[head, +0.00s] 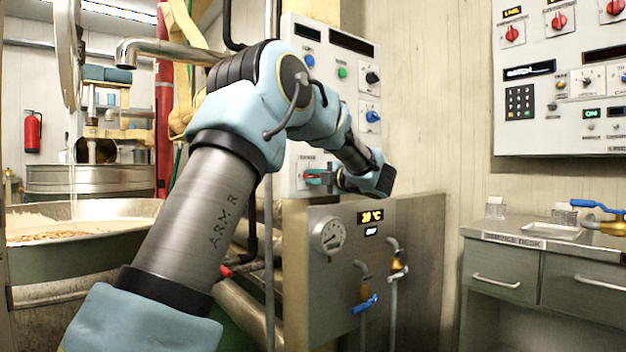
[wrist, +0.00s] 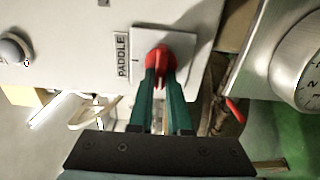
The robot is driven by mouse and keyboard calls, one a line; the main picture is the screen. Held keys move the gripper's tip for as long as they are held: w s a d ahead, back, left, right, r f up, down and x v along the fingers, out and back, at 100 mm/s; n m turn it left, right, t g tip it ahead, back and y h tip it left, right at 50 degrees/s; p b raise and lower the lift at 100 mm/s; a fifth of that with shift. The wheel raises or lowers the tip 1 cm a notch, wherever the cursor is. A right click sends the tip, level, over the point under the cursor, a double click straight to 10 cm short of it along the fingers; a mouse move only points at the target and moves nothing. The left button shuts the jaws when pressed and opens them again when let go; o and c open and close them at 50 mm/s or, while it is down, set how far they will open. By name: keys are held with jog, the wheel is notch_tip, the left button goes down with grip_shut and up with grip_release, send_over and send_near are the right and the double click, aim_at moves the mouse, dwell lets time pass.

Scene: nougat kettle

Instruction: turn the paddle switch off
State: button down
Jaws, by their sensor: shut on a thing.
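The paddle switch is a red knob (wrist: 159,55) on a pale square plate beside a "PADDLE" label (wrist: 122,55) in the wrist view. In the head view its plate (head: 301,171) is low on the white control panel, and my gripper (head: 320,178) reaches it from the right. My gripper's green fingers (wrist: 160,76) are shut on the red knob in the wrist view. The fingers cover part of the knob, and I cannot tell which way it points.
The white control panel (head: 303,120) carries several other knobs and buttons above. Below is a metal panel (head: 420,255) with a gauge (head: 329,235) and blue-handled valve (head: 364,304). A wide kettle (head: 85,262) stands left; a metal desk (head: 560,290) stands right.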

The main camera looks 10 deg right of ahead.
jog(key=shift+f, duration=0.1)
jog(key=c, duration=0.9)
grip_release()
jog(key=shift+o, duration=0.2)
jog(key=v, duration=1)
jog(key=shift+s+d, duration=0.2)
jog(key=shift+s, duration=0.15)
